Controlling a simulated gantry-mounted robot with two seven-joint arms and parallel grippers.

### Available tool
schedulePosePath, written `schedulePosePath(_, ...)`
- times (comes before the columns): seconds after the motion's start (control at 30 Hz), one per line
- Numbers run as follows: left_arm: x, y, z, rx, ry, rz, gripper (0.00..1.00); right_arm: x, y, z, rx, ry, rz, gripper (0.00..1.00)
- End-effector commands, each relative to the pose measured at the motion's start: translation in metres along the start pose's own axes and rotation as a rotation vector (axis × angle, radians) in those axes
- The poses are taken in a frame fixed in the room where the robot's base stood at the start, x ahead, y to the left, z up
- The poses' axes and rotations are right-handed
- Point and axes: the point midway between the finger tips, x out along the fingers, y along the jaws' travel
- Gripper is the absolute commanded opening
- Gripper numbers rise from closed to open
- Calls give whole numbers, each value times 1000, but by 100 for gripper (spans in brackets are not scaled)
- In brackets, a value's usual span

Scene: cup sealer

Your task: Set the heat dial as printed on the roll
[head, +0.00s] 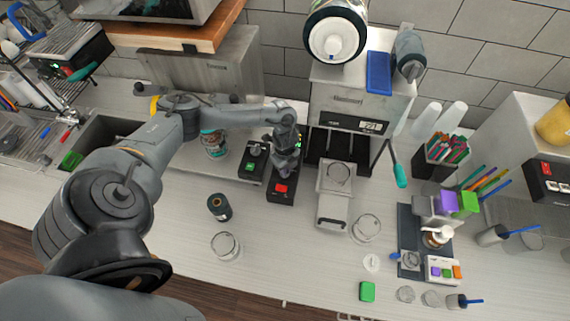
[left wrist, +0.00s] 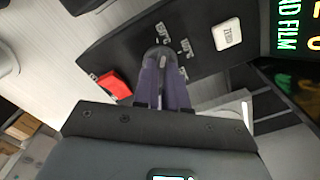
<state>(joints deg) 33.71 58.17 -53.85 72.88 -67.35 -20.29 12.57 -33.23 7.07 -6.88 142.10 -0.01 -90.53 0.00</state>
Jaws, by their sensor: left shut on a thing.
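My left gripper (head: 286,160) is over the black control box (head: 281,196) left of the sealer. In the left wrist view its fingers (left wrist: 163,72) are shut on the heat dial, which they hide almost wholly. The dial's setting cannot be read. Small pale marks lie on the panel around the fingertips. A red switch (left wrist: 113,86) and a white label (left wrist: 227,34) are on the same panel. A large roll (head: 335,38) sits on top of the cup sealer (head: 347,104); no print on it is readable. My right gripper is not in view.
A second black box (head: 251,160) with a green switch stands just left. A dark cylinder (head: 219,207) and a clear cup (head: 225,244) are on the counter. The sealer's teal-tipped lever (head: 400,176) sticks out at right. A lit display (left wrist: 297,28) shows in the left wrist view.

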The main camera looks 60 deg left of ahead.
Motion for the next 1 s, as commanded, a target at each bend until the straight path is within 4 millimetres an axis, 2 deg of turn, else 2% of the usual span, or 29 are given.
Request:
schedulePosePath(0.1,2,2,1,-97,-6,3,0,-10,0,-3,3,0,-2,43)
schedulePosePath(0.4,4,2,2,-269,-7,3,0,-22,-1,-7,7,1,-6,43)
schedulePosePath(1.0,6,1,3,-341,-9,1,0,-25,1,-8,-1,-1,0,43)
